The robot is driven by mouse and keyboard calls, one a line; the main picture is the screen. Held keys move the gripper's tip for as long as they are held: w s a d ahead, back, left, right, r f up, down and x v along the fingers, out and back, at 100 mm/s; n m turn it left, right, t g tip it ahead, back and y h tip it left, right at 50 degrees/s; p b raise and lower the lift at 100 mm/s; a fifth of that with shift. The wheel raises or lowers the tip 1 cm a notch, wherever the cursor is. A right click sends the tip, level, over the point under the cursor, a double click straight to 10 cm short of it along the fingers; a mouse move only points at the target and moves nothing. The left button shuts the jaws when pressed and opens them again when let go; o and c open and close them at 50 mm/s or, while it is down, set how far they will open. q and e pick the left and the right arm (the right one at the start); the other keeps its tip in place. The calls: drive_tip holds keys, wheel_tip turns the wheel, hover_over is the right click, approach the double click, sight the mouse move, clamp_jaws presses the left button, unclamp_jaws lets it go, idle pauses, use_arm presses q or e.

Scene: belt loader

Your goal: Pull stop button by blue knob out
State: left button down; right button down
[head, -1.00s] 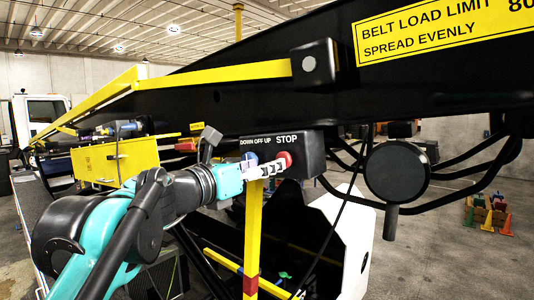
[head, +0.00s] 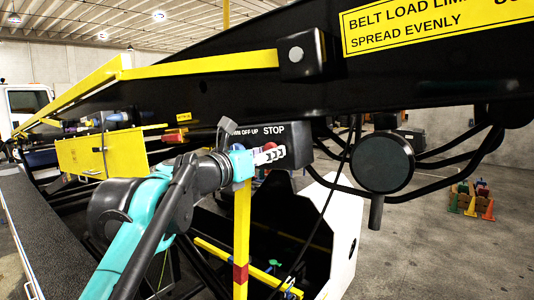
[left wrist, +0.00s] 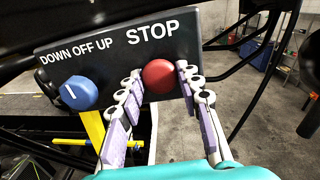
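The red stop button (left wrist: 159,76) sits under the word STOP on a black control box (left wrist: 112,55). The blue knob (left wrist: 79,93) is left of it, under DOWN OFF UP. In the left wrist view, the fingertips of my left gripper (left wrist: 160,80) are on either side of the red button, close to its edges. The fingers look open; whether they touch the button is hard to tell. In the head view, my left gripper (head: 268,154) is at the box (head: 287,143) and covers most of the red button. My right gripper is not in view.
A yellow upright post (head: 242,230) stands just below the box. A black round part (head: 382,162) with hoses hangs to the right. A black beam with a yellow load-limit sign (head: 440,25) runs overhead. Coloured cones (head: 470,200) stand on the floor far right.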

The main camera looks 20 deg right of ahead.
use_arm(q)
drive_tip(key=shift+v, duration=0.8)
drive_tip(key=c, duration=1)
unclamp_jaws()
drive_tip(key=shift+a, duration=0.2)
drive_tip(key=shift+s, duration=0.1)
drive_tip(key=v, duration=1.2)
drive_tip(key=shift+f, duration=0.1)
